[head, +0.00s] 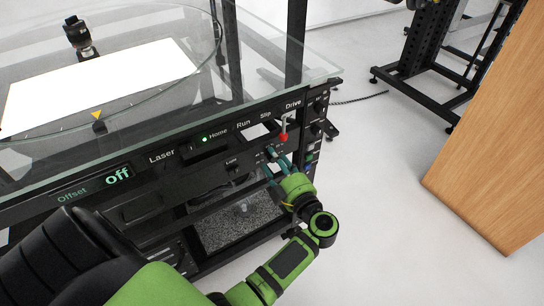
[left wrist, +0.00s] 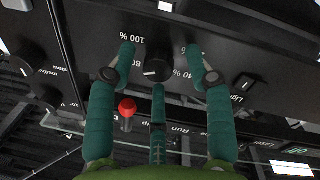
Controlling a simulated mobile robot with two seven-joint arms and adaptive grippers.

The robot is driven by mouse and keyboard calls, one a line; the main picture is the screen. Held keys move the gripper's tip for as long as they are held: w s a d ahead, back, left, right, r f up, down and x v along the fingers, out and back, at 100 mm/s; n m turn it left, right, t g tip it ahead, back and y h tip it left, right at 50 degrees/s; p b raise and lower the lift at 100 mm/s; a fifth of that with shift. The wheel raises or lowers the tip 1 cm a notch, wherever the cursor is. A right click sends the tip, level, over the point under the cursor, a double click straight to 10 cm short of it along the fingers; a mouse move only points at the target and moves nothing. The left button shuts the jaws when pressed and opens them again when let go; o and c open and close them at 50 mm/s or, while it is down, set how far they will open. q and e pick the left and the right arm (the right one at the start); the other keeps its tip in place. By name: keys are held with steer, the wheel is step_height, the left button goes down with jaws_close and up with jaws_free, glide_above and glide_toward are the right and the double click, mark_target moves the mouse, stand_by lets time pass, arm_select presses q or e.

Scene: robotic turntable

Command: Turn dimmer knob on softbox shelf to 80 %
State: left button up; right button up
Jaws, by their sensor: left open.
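The dimmer knob (left wrist: 157,71) is a small dark round knob on the black panel, with 100 %, 80 % and 40 % printed around it in the left wrist view. A pale mark shows on it, but I cannot tell its exact setting. My left gripper (left wrist: 160,58) is open, with two teal fingers on either side of the knob and a third below it in the picture. I see no clear contact. In the head view my left gripper (head: 276,166) is at the panel's right part, and its fingers partly hide the knob. My right gripper is not in view.
A red-tipped lever (head: 284,137) sticks out close above my left gripper; it also shows in the left wrist view (left wrist: 127,107). Another dark knob (left wrist: 244,84) is near the Light label. The glass top (head: 262,72) overhangs the panel. A wooden panel (head: 490,135) stands at right.

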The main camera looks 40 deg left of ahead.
arm_select(q)
steer(key=shift+w+a, duration=0.1)
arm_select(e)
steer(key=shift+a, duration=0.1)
arm_select(q)
steer(key=shift+r, duration=0.1)
jaws_close()
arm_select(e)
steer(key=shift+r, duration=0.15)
arm_select(q)
steer(key=shift+n, duration=0.4)
jaws_free()
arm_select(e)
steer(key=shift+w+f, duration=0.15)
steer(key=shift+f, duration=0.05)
